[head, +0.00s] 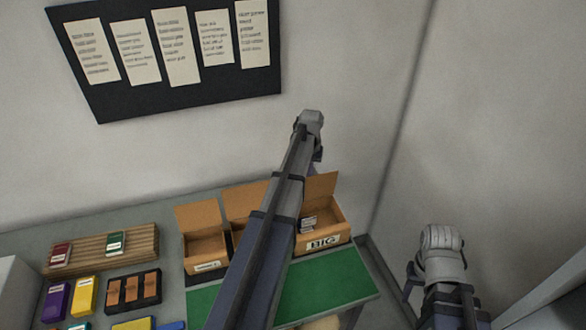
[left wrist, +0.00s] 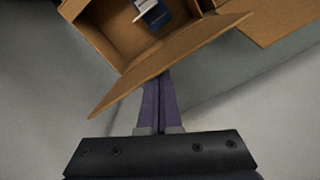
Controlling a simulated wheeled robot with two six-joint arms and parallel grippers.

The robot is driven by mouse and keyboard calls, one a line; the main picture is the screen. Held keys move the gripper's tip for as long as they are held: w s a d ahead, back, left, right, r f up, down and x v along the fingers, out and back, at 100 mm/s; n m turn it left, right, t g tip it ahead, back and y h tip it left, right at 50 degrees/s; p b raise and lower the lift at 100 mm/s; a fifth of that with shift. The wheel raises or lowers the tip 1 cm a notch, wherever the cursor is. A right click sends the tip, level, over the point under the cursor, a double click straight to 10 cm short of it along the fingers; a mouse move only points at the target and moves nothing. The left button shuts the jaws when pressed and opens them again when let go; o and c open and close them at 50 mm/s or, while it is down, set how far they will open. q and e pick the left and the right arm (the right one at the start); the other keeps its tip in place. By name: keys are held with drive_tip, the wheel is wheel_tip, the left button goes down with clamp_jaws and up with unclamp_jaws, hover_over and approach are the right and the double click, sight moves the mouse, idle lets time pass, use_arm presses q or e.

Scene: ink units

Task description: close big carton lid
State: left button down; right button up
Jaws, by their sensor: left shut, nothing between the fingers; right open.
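The big carton (head: 323,243) is an orange-brown box with a "BIG" label, on the bench at the right end. Its lid (head: 321,187) stands up at the back, so the carton is open. Small boxes lie inside. In the left wrist view the lid (left wrist: 165,66) crosses in front of the carton (left wrist: 105,40). My left gripper (left wrist: 159,80) is shut and empty, its fingertips at the lid's outer side; I cannot tell whether they touch. In the head view it (head: 317,162) is partly hidden by my arm. My right gripper (head: 411,281) is open, partly hidden, right of the bench.
Two more open cartons stand left of the big one, a small one (head: 206,255) and one (head: 240,205) partly behind my left arm. A green mat (head: 325,284) lies in front. A wooden rack (head: 95,250) and coloured ink boxes (head: 85,294) are at left. Walls close in behind and at right.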

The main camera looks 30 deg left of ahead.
use_arm(q)
drive_tip(key=shift+s+d+f, duration=0.15)
drive_tip(key=shift+s+d, duration=0.05)
drive_tip(key=shift+d, duration=0.05)
wheel_tip(320, 180, up, 7)
drive_tip(key=w+a+p, duration=0.1)
drive_tip(key=p, duration=0.6)
idle(0.4)
